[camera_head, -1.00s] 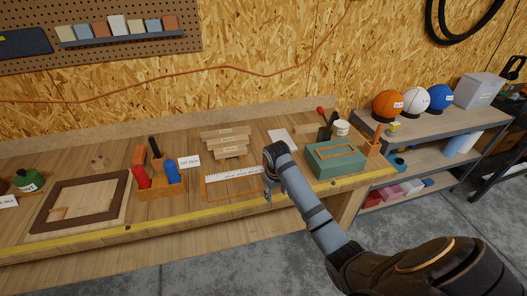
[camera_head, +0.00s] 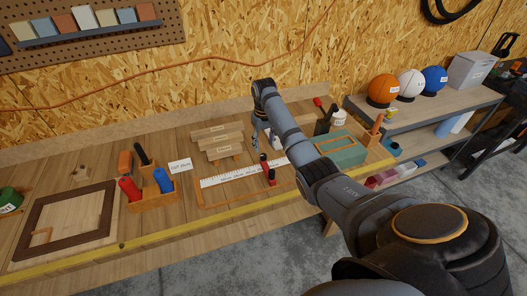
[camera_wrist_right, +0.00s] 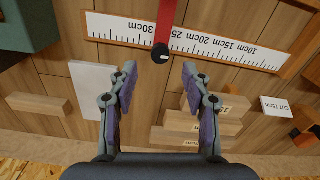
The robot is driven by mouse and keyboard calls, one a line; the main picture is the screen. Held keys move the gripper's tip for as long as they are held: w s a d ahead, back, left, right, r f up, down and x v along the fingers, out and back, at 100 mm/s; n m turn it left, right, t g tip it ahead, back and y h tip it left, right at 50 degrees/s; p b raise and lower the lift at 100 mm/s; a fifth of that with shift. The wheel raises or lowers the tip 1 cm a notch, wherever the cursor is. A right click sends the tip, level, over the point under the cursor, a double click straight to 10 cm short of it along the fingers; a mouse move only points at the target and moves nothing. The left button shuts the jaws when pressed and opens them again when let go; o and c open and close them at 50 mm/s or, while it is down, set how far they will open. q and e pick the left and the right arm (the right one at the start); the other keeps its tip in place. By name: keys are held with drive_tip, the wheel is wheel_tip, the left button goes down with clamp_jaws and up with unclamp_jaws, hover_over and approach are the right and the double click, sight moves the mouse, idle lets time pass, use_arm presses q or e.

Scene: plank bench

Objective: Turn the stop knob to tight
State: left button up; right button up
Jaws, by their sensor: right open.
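The stop is a red bar across the white ruler (camera_head: 222,177), with a dark round knob (camera_wrist_right: 159,53) that carries a small white mark. In the head view the red and black stop (camera_head: 271,176) shows at the ruler's right part, beside my right arm. My right gripper (camera_wrist_right: 159,72) is open and empty. In the wrist view its fingertips are spread on either side of the knob's line, with the knob just beyond them and apart from both. In the head view my right gripper (camera_head: 262,138) hangs over the bench behind the ruler. My left gripper is not in view.
Wooden planks (camera_head: 217,141) are stacked behind the ruler, and a small white card (camera_head: 180,165) stands to its left. A tool caddy (camera_head: 153,198) and a dark frame (camera_head: 62,225) occupy the left bench.

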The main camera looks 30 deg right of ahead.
sight(263, 155)
drive_tip(key=f, duration=0.5)
drive_tip(key=shift+w+f+p, duration=0.3)
drive_tip(key=shift+f+p, duration=0.1)
drive_tip(key=shift+f, duration=0.15)
drive_tip(key=shift+c, duration=0.2)
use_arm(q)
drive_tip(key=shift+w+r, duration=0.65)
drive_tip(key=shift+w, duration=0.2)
use_arm(e)
clamp_jaws()
